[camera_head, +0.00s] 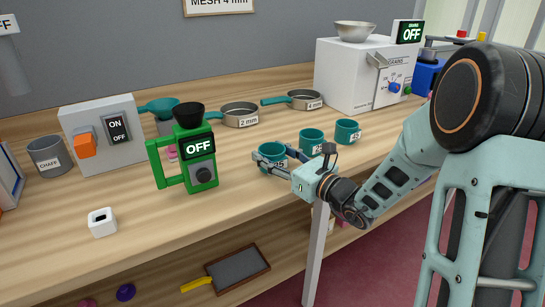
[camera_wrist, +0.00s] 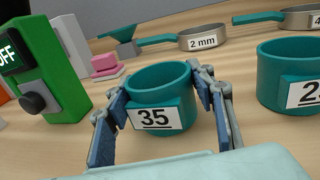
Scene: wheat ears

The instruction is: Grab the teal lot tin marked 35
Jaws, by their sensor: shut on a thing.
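The teal lot tin marked 35 (camera_wrist: 158,90) stands upright on the wooden bench, its label facing my wrist camera. In the head view the same tin (camera_head: 268,150) is the leftmost of three teal tins, partly covered by my gripper. My gripper (camera_head: 272,164) reaches in from the right and is shut on the tin, one finger on each side. In the wrist view the gripper's fingers (camera_wrist: 160,112) flank the tin at left and right. Its base appears to be at the bench surface.
Two more teal tins, a middle one (camera_head: 311,140) and a right one (camera_head: 347,131), stand to the right. A green device reading OFF (camera_head: 186,150) stands close on the left. Two sieves (camera_head: 240,115) and a white machine (camera_head: 355,75) are behind. The bench front is mostly clear.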

